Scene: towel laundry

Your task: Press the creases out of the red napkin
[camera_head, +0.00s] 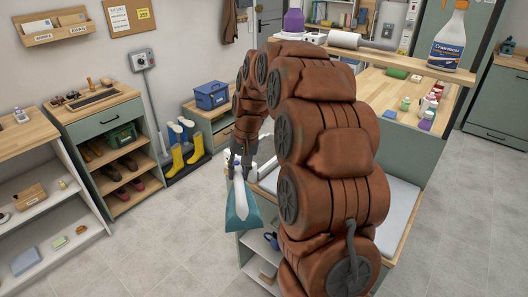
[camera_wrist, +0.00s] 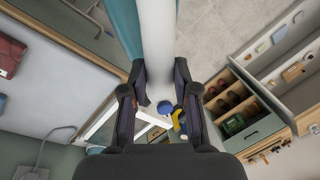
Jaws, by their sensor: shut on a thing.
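My gripper (camera_head: 241,165) is shut on the white handle of a teal and white iron (camera_head: 240,208), held in the air beside the left edge of the worktop. In the wrist view my gripper (camera_wrist: 160,85) has its fingers on both sides of the white handle, and the iron (camera_wrist: 157,35) runs up out of the frame. The red napkin (camera_wrist: 11,56) shows only partly at the left edge of the wrist view, lying on a pale pad (camera_wrist: 50,75). The pad (camera_head: 402,205) also shows in the head view. My arm hides the napkin there.
A shelf above the worktop holds a spray bottle (camera_head: 449,40) and a white roll (camera_head: 344,40). Small bottles (camera_head: 428,104) stand on the wooden top at right. Yellow boots (camera_head: 178,158), a blue toolbox (camera_head: 211,95) and a shoe cabinet (camera_head: 105,125) stand left. The tiled floor between is clear.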

